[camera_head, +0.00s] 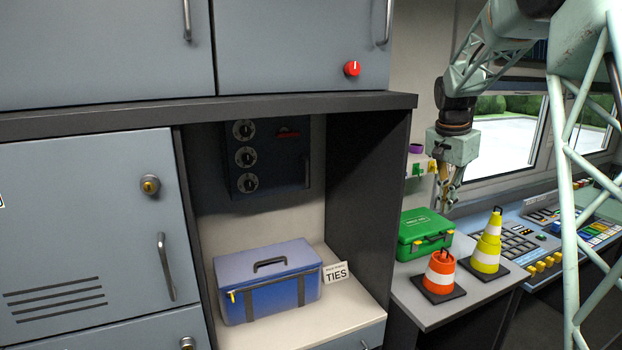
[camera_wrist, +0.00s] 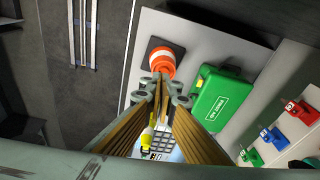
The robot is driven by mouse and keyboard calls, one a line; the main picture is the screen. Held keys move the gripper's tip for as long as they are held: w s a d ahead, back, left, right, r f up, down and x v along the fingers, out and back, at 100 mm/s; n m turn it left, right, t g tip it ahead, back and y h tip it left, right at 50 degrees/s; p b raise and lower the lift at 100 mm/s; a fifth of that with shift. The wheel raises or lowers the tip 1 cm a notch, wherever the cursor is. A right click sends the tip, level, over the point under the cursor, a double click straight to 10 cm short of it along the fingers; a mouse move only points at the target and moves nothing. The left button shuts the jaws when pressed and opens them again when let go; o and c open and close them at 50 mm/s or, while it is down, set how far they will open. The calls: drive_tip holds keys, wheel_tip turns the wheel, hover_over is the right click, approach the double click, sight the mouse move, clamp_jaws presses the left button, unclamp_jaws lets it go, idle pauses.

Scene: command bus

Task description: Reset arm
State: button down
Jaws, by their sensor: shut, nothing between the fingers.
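My gripper (camera_head: 449,197) hangs from my arm at the right of the head view, fingers pointing down. It is shut and empty, in the air above the side counter and the control desk. In the wrist view my gripper's fingers (camera_wrist: 160,82) run up the middle of the picture with their tips together. Below and beyond them show the orange cone (camera_wrist: 162,60) and the green first-aid case (camera_wrist: 217,98). In the head view the green case (camera_head: 425,233) stands left of and below the fingertips.
The orange cone (camera_head: 440,270) and yellow cone (camera_head: 488,245) stand on the side counter (camera_head: 425,308). A blue box (camera_head: 267,280) sits in the cabinet niche beside a TIES sign (camera_head: 336,273). A control desk (camera_head: 548,230) lies under the window. Cabinets fill the left.

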drive_tip(key=s+a+r+n+b, duration=0.1)
drive_tip(key=s+a+r+n, duration=0.2)
drive_tip(key=s, duration=0.6)
drive_tip(key=s+a+r+n+t+b, duration=0.1)
drive_tip(key=s+a+r, duration=0.35)
drive_tip(key=s, duration=0.55)
drive_tip(key=s+a+r+n+b, duration=0.1)
drive_tip(key=s+a+r+n, duration=0.15)
drive_tip(key=s+a, duration=0.45)
drive_tip(key=s+a+f+n, duration=0.1)
drive_tip(key=s+f, duration=0.1)
drive_tip(key=s, duration=0.8)
drive_tip(key=s+a+f+n+t+y+b, duration=0.1)
drive_tip(key=s+a+f+n, duration=0.1)
drive_tip(key=s, duration=0.9)
drive_tip(key=s+a+f+n+b, duration=0.1)
drive_tip(key=s+f, duration=0.3)
drive_tip(key=s, duration=0.6)
drive_tip(key=shift+s+a+n+y, duration=0.4)
drive_tip(key=shift+a+n, duration=0.25)
drive_tip(key=shift+n, duration=0.1)
